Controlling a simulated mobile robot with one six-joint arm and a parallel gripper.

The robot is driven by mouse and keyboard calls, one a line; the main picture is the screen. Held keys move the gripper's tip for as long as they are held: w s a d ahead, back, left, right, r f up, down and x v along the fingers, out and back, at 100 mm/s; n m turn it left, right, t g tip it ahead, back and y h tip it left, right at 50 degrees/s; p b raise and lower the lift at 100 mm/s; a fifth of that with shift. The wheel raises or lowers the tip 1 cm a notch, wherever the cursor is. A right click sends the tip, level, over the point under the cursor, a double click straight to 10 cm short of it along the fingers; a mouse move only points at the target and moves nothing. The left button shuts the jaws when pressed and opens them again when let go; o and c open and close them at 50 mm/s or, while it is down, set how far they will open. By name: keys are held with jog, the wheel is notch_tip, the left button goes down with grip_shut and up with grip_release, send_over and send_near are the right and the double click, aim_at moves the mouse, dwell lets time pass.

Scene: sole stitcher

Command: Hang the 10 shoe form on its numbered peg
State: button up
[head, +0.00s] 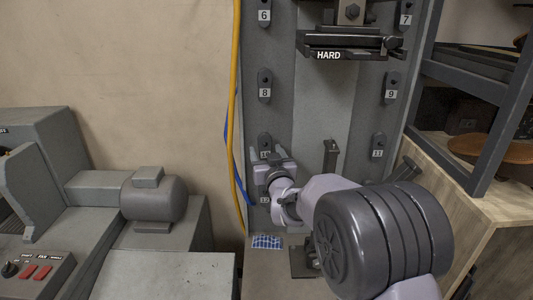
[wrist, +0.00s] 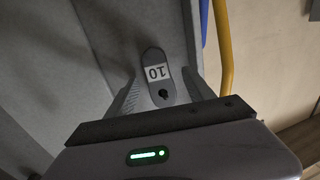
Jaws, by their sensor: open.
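The dark rounded plate marked 10 (wrist: 153,62) is on the grey panel, with a dark round peg or hole near one end. In the wrist view it sits between my gripper's fingers (wrist: 162,92), which are spread apart with a gap on both sides. In the head view my gripper (head: 268,168) is at the left column of numbered plates and partly covers the plate labelled 10 (head: 264,154). I see nothing held in the gripper. I cannot make out a separate shoe form marked 10 in either view.
Plates 8 (head: 264,84), 9 (head: 391,86) and 11 (head: 378,146) surround the work area. A yellow hose (head: 234,100) runs close left of the panel. A HARD-labelled ledge (head: 345,54) juts out above. A shelf frame (head: 497,130) stands at right.

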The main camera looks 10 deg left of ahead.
jog(key=v, duration=1.7)
jog(key=s+d+r+m+g+h, duration=0.1)
jog(key=s+d+m+g+h, duration=0.2)
jog(key=d, duration=0.5)
jog(key=s+d+m+g+h, duration=0.1)
jog(key=s+d+m+h, duration=0.15)
jog(key=s+d, duration=0.4)
jog(key=s+d+f+m+g, duration=0.1)
jog(key=s+d+m+g, duration=0.1)
jog(key=s, duration=0.7)
jog(key=s+d+f+m+g, duration=0.2)
jog(key=s+d+g, duration=0.2)
jog(key=s, duration=0.6)
jog(key=shift+s+d+f+p, duration=0.2)
jog(key=shift+s+f+p, duration=0.1)
jog(key=shift+p, duration=0.15)
jog(key=shift+a, duration=0.1)
